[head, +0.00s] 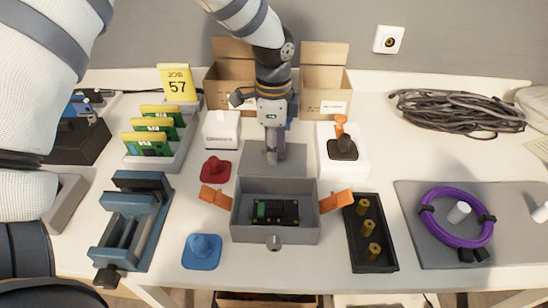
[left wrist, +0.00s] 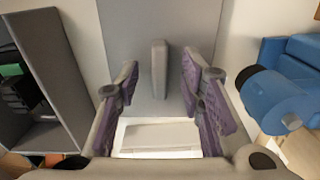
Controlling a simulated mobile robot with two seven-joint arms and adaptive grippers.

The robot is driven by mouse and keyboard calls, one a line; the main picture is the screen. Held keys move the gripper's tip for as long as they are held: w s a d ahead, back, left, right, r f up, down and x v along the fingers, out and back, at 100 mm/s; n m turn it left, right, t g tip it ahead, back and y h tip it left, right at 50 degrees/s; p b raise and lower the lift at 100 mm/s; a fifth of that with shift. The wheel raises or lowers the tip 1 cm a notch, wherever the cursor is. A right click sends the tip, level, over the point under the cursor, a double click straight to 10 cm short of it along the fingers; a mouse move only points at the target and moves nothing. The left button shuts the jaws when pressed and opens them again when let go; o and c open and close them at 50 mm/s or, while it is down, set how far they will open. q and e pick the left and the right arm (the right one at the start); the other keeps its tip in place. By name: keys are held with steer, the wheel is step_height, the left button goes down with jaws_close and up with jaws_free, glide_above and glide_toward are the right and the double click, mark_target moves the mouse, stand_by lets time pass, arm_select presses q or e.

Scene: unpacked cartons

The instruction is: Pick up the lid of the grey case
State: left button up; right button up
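The grey lid (head: 256,163) lies flat just behind the open grey case (head: 275,236). In the left wrist view the lid (left wrist: 130,55) has an upright bar handle (left wrist: 159,68). My left gripper (head: 274,150) points down over the lid. In the left wrist view its purple-padded fingers (left wrist: 158,100) are apart, one on each side of the handle, with gaps to it. The case holds a dark and green board (head: 275,212), and its orange latches (head: 214,198) are swung outward. My right gripper is not in view.
A red knobbed piece (head: 215,169) and a white box (head: 221,129) lie left of the lid. A white block with a dark, orange-topped piece (head: 343,150) stands right. Cartons (head: 325,88) stand behind. A blue vise (head: 133,225) is further left. A blue object (left wrist: 283,105) shows in the wrist view.

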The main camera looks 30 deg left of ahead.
arm_select(q)
jaws_close()
steer(key=shift+r, duration=0.15)
steer(key=shift+r, duration=0.3)
steer(key=r, duration=0.3)
steer(key=shift+s+d+r+p, duration=0.2)
steer(key=shift+r+p, duration=0.1)
steer(key=shift+r, duration=0.05)
steer(key=s+d+r+p, duration=0.2)
steer(key=s+d+r, duration=0.5)
steer(key=s, duration=0.4)
steer(key=shift+d+r, duration=0.3)
steer(key=shift+r, duration=0.45)
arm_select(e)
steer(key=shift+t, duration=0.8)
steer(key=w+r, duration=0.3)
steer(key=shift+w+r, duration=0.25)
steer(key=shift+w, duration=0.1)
arm_select(q)
steer(key=shift+s, duration=0.1)
